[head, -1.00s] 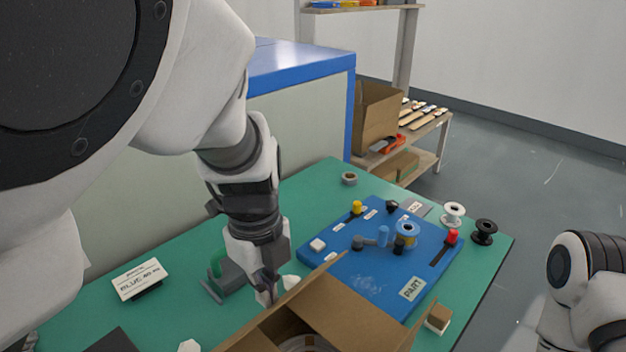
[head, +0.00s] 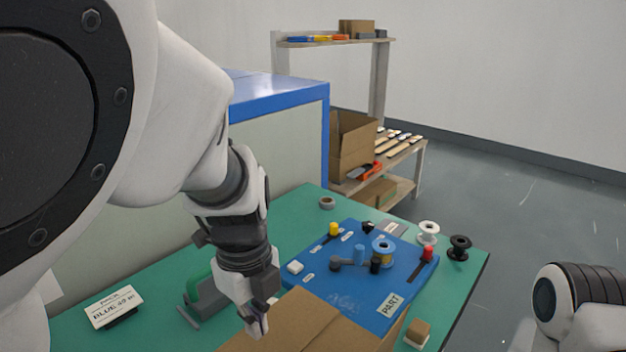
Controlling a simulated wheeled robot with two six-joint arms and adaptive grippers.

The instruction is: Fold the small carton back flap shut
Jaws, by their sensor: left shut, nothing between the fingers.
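The small carton (head: 312,326) is at the bottom edge of the head view, on the green table. Its brown cardboard top panels show, with a line between them. The lower part of the carton is cut off by the frame, and its inside cannot be seen. My left gripper (head: 259,327) is shut and empty, pointing down at the carton's left side, over or against the cardboard; contact is unclear. Of my right arm only a link shows at the right edge; its gripper is out of view.
A blue board (head: 398,282) with pegs and spools lies just behind the carton. A grey tape dispenser (head: 212,296) and a label stand (head: 114,306) are to the left. White (head: 428,232) and black (head: 459,247) spools stand at the table's right. A small brown block (head: 419,329) sits near the carton.

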